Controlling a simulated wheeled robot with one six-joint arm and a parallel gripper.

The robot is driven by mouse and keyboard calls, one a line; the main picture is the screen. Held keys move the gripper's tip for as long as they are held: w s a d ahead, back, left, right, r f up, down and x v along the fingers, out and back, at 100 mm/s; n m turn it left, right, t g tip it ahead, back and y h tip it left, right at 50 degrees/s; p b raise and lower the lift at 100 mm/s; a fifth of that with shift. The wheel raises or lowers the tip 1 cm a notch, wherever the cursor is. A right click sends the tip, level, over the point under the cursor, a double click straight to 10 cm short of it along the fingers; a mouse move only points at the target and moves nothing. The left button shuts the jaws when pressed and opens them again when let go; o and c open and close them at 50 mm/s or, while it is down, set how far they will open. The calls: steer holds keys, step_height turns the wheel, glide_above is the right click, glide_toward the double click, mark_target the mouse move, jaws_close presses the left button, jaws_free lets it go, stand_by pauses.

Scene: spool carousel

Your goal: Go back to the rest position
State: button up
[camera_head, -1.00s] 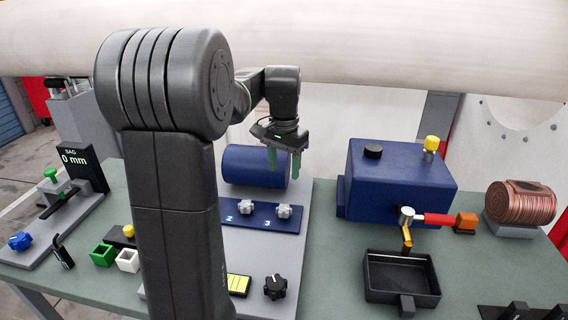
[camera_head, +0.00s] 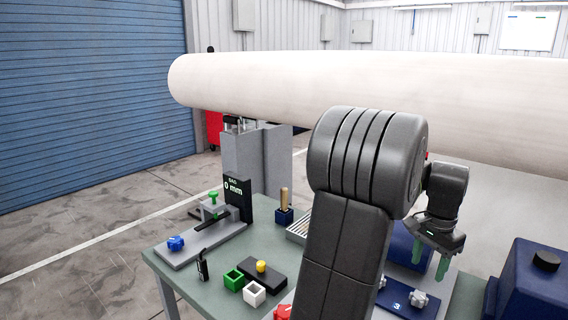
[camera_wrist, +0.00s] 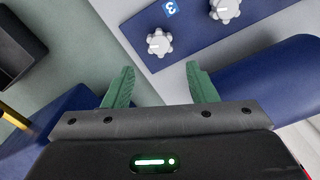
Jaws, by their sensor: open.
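My gripper (camera_head: 442,262) is at the right of the head view, above the workbench, with its two green fingers apart and nothing between them. In the wrist view my gripper (camera_wrist: 158,85) is also open and empty. Below its fingers lie a blue panel (camera_wrist: 225,30) marked 3 and two pale knobs, one (camera_wrist: 159,43) just ahead of the gap between the fingers. A dark blue cylinder (camera_wrist: 275,75) is close to the right finger in that view. My arm hides part of the bench in the head view.
A large pale pipe (camera_head: 300,85) spans behind. Open floor (camera_head: 60,215) lies at left.

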mark_target(420, 294)
step_height(420, 294, down, 10)
steer(key=shift+r, duration=0.1)
steer(key=shift+r, duration=0.15)
stand_by(0.4)
